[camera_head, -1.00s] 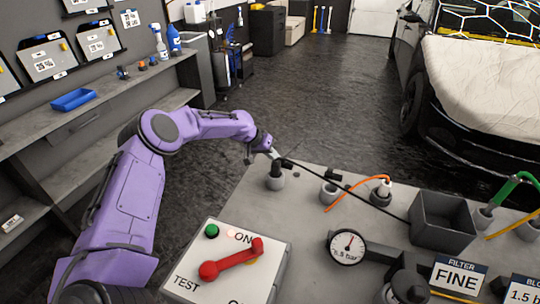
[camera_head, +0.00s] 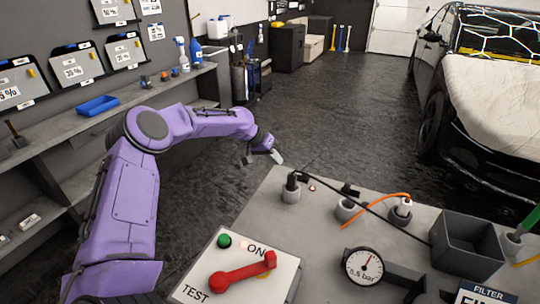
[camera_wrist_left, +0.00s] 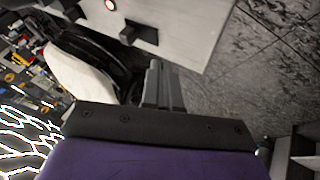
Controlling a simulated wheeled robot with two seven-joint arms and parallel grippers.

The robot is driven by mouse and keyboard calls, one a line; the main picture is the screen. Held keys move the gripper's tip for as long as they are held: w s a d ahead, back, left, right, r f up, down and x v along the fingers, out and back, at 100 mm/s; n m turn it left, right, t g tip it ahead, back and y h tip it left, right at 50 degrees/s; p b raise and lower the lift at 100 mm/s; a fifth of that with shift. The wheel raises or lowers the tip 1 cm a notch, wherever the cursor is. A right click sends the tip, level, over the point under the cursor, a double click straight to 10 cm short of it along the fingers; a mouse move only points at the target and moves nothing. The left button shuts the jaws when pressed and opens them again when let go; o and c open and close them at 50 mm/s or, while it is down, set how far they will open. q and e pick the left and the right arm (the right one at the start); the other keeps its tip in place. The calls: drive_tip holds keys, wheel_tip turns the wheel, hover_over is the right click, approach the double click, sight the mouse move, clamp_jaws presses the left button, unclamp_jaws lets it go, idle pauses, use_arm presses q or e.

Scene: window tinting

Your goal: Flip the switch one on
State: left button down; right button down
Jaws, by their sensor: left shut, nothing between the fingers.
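My left gripper (camera_head: 277,157) is shut and empty, just past the far left corner of the grey bench (camera_head: 325,235). In the left wrist view its closed fingers (camera_wrist_left: 163,85) point toward the bench edge. I cannot tell which piece is switch one. My right gripper is not in view.
A panel with a red lever (camera_head: 243,271) and ON and TEST labels is at the bench front. A gauge (camera_head: 363,266), a grey bin (camera_head: 467,245) and cables occupy the right. Shelving (camera_head: 60,130) lines the left wall. Open floor lies beyond the bench.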

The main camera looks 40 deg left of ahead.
use_arm(q)
drive_tip(key=v, duration=0.4)
idle(0.6)
